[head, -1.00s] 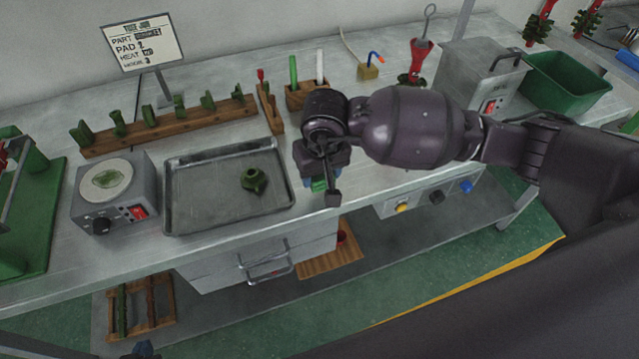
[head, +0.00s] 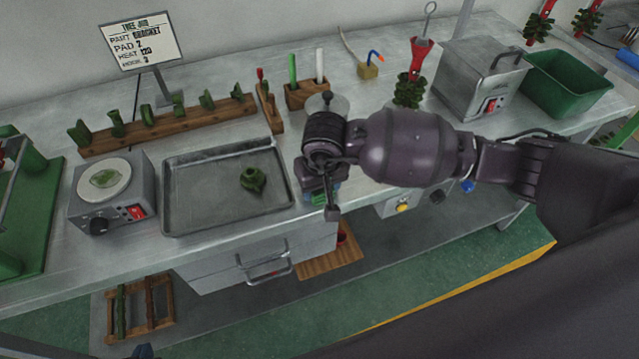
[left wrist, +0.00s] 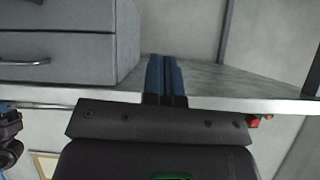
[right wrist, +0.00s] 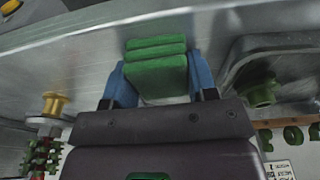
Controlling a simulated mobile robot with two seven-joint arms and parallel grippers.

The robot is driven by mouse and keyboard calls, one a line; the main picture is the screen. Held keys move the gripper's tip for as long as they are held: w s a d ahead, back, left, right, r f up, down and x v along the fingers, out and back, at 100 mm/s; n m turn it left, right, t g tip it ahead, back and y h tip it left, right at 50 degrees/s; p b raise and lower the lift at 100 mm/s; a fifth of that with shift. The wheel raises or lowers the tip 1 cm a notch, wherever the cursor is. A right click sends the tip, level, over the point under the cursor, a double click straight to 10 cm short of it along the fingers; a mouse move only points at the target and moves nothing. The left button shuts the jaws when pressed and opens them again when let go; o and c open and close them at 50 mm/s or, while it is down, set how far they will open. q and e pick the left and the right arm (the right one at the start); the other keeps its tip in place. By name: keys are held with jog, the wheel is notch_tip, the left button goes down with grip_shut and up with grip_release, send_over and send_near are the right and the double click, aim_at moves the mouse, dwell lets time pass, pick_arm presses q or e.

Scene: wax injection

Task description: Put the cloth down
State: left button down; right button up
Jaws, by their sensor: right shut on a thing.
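The cloth (right wrist: 157,78) is a green folded pad between the blue fingers of my right gripper (right wrist: 160,85) in the right wrist view. The right gripper (head: 325,198) is shut on it, near the bench's front edge just right of the metal tray. In the head view only a small green bit of the cloth (head: 316,200) shows beneath the gripper. I cannot tell whether the cloth touches the bench top. My left gripper (left wrist: 165,78) has its blue fingers together with nothing between them. It faces the bench edge and grey drawers; only a dark tip shows at the head view's bottom edge.
The metal tray (head: 180,225) holds a green wax piece (head: 253,180). A grey heater (head: 113,208) stands left of it. Behind are a wooden rack (head: 150,138) of green pieces and a pen block (head: 305,95). A grey box (head: 480,75) and green bin (head: 568,85) stand right.

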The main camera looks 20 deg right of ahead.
aim_at(323, 190)
jog(key=shift+s+f, duration=0.1)
jog(key=shift+f, duration=0.3)
jog(key=o, duration=0.8)
jog(key=shift+o, duration=0.5)
jog(key=shift+a+f, duration=0.1)
jog(key=shift+s+f, duration=0.1)
jog(key=shift+d, duration=0.2)
jog(key=shift+r+p, duration=0.3)
jog(key=shift+r, duration=0.2)
notch_tip(323, 190, up, 12)
jog(key=s, duration=0.1)
jog(key=shift+s+r+p, duration=0.15)
jog(key=shift+p, duration=0.2)
